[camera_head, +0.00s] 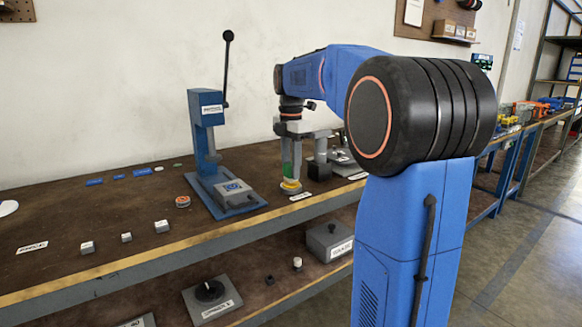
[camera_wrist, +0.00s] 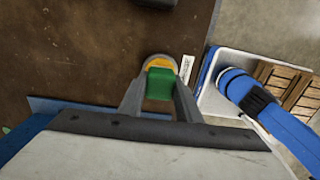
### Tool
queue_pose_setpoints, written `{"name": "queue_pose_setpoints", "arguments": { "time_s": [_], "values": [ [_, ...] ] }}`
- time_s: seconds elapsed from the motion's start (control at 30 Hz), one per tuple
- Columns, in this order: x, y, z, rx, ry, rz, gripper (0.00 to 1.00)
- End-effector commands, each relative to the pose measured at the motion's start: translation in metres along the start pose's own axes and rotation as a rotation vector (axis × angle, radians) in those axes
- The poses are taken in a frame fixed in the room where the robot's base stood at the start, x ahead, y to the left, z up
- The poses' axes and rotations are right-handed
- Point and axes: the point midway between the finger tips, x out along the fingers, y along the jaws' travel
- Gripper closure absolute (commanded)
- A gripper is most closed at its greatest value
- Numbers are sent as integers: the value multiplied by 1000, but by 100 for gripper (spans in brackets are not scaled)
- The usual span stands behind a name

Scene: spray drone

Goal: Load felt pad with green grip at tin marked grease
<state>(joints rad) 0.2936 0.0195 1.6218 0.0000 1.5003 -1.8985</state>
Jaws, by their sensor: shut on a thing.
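My gripper (camera_head: 291,178) points straight down over the bench, close to the right of the blue press. It is shut on the green grip (camera_wrist: 160,84), which also shows between the fingers in the head view (camera_head: 287,170). Right beneath the grip is a low round tin (camera_head: 291,189) with a yellow-orange inside, also seen in the wrist view (camera_wrist: 157,61). A white label lies beside this tin, its words too small to read. The felt under the grip is hidden, so I cannot tell whether it touches the yellow filling.
The blue lever press (camera_head: 205,125) stands left of my gripper. A dark block (camera_head: 319,168) stands close on the right. A small round tin (camera_head: 183,201) and several pale blocks (camera_head: 161,226) lie to the left. The bench's front edge (camera_head: 130,262) is near.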

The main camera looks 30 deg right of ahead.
Motion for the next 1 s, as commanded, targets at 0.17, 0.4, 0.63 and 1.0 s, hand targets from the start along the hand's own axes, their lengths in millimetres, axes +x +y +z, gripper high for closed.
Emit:
{"name": "queue_pose_setpoints", "arguments": {
  "time_s": [0.17, 0.4, 0.63, 1.0],
  "values": [
    [0, 0, 0, 0, 0, 0, 87],
    [0, 0, 0, 0, 0, 0, 87],
    [2, 0, 0, 0, 0, 0, 87],
    [6, 0, 0, 0, 0, 0, 87]
  ]
}}
